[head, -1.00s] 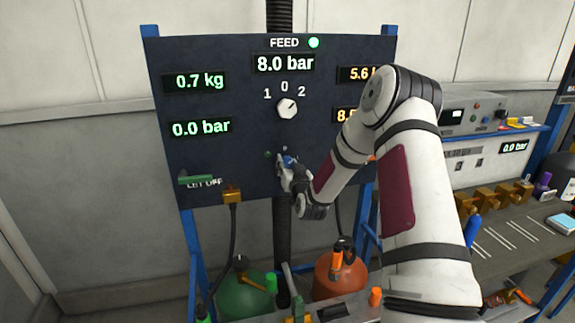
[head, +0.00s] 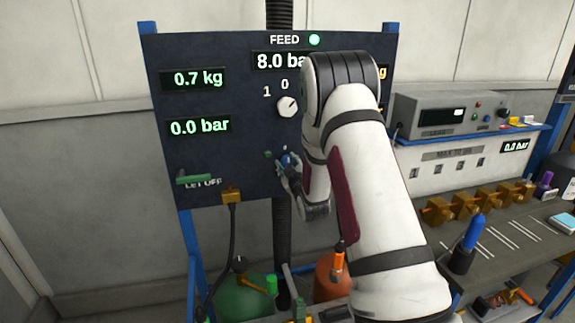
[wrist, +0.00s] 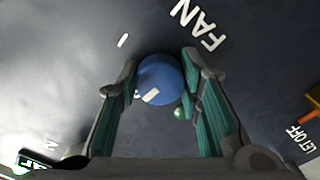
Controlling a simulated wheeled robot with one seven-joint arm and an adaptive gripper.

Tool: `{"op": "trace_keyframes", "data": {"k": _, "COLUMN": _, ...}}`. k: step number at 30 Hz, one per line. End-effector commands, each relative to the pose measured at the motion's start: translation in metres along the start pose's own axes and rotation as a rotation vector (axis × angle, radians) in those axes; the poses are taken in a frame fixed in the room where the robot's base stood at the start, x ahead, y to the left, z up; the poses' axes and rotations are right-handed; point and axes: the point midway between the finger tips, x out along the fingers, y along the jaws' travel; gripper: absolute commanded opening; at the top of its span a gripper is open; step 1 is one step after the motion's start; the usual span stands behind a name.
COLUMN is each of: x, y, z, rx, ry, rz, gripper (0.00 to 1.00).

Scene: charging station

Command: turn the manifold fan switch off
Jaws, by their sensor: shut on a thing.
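The fan switch is a round blue knob (wrist: 160,80) on the dark panel, with a white pointer mark on its lower left in the wrist view. The white word FAN (wrist: 199,24) is printed beside it. My gripper (wrist: 158,88) is shut on the knob, one green-padded finger on each side. In the head view, my gripper (head: 287,171) is at the lower middle of the panel (head: 215,155), and a bit of the blue knob (head: 286,159) shows. My arm hides much of the panel's right side. A small green lamp (wrist: 180,113) is beside the knob.
Above is a white selector dial (head: 287,107) under the 8.0 bar display. A green let-off handle (head: 195,179) is at lower left. Green (head: 243,296) and orange (head: 327,279) cylinders stand below. A workbench (head: 500,235) with brass blocks is at right.

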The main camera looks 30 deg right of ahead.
Motion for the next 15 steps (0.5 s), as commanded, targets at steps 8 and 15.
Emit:
{"op": "trace_keyframes", "data": {"k": 8, "x": 0.0007, "y": 0.0007, "z": -0.0013, "rx": -0.094, "ry": 0.003, "rz": 0.002, "gripper": 0.05}}
{"op": "trace_keyframes", "data": {"k": 15, "x": 0.0006, "y": 0.0008, "z": -0.0012, "rx": -0.115, "ry": 0.003, "rz": 0.002, "gripper": 0.05}}
